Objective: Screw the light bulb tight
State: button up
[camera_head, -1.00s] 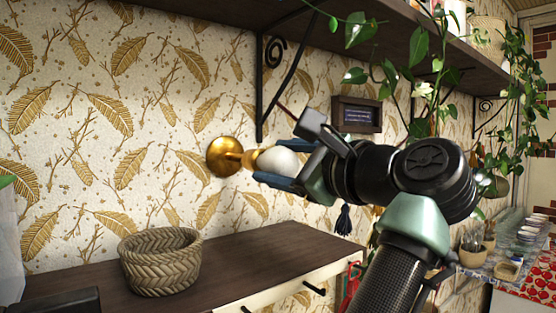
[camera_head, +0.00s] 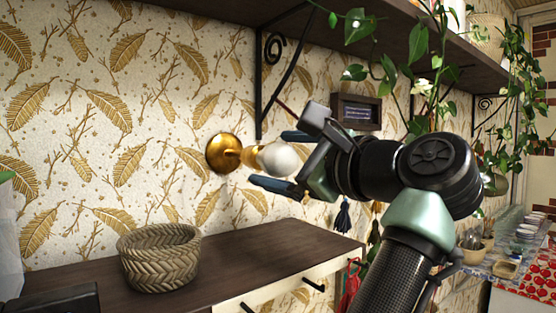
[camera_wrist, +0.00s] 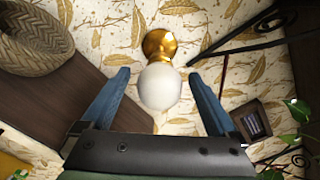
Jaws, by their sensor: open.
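The white light bulb (camera_head: 279,158) sits in a brass wall lamp (camera_head: 224,153), its round end pointing away from the wall. The bulb also shows in the wrist view (camera_wrist: 159,87), with the brass lamp (camera_wrist: 159,44) behind it. My gripper (camera_head: 272,160) is open. Its two blue fingers stand on either side of the bulb, and in the wrist view (camera_wrist: 160,82) there is a gap between each finger and the bulb. The bulb's threaded end is hidden, so I cannot tell how tight it is.
A woven basket (camera_head: 160,258) stands on the dark wooden counter (camera_head: 262,250) below the lamp. A black shelf bracket (camera_head: 262,85) is close above the lamp on the right. A small dark framed sign (camera_head: 357,113) and trailing plants (camera_head: 415,70) are near my arm.

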jog(key=b+v, duration=0.6)
jog(key=v, duration=0.6)
jog(key=shift+s+d+b, duration=0.15)
jog(key=shift+s+b, duration=0.05)
jog(key=shift+b, duration=0.15)
